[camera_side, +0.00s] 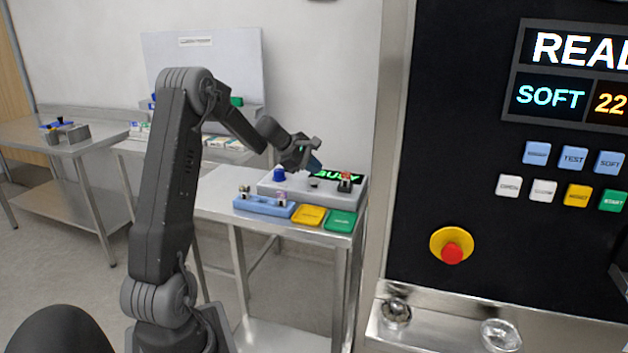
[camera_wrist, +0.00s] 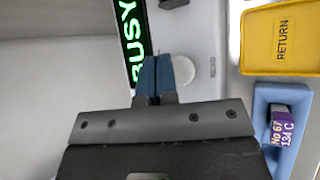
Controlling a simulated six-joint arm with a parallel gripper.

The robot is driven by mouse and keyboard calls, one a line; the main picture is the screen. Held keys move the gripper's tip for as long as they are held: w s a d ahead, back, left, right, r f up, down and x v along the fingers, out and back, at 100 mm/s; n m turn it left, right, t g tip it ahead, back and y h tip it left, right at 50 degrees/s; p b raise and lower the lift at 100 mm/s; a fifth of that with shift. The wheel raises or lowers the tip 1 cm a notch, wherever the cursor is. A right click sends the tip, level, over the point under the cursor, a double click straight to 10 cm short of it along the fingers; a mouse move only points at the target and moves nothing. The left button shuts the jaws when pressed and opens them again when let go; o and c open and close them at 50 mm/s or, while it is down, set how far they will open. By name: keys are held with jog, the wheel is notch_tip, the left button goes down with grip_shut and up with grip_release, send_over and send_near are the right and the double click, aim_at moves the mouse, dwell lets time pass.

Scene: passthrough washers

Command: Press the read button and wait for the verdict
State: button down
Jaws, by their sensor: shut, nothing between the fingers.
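The reader is a grey box (camera_side: 262,187) on the steel table. Its display (camera_wrist: 130,42) reads BUSY in green, and the side view shows the same lit word. My gripper (camera_wrist: 157,62) is shut and empty, its blue fingertips together over the reader's top beside the display. A pale round disc (camera_wrist: 183,71) lies right by the fingertips, partly hidden by them. I cannot tell whether it is the read button or whether the tips touch it. A blue knob (camera_side: 279,175) stands at the box's left, and a dark and red piece (camera_side: 346,180) at its right.
A yellow RETURN tray (camera_side: 308,215), a green tray (camera_side: 340,221) and a blue rack (camera_side: 264,206) holding small vials sit in front of the reader. At right, a black panel (camera_side: 410,150) carries buttons, a red stop knob (camera_side: 452,252) and a screen reading SOFT.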

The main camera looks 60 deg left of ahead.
aim_at(314, 180)
jog(key=shift+r, duration=0.15)
jog(key=shift+r, duration=2.4)
jog(key=s+d+r+m+g, duration=0.25)
jog(key=d+m, duration=0.35)
jog(key=d, duration=0.6)
jog(key=s+d+r+m+g, duration=0.1)
jog(key=s+d+r+m, duration=0.15)
jog(key=d+m, duration=0.7)
jog(key=s+d+f+m, duration=0.1)
jog(key=s+d+m, duration=0.4)
jog(key=s+d, duration=0.3)
jog(key=s+d+f+m+y, duration=0.1)
jog(key=s+d+f+m, duration=0.1)
jog(key=s+d+m, duration=0.2)
jog(key=s+d, duration=0.3)
jog(key=s, duration=0.1)
jog(key=shift+s+d+f+m, duration=0.25)
jog(key=shift+s+d+m, duration=0.1)
jog(key=shift+s, duration=0.05)
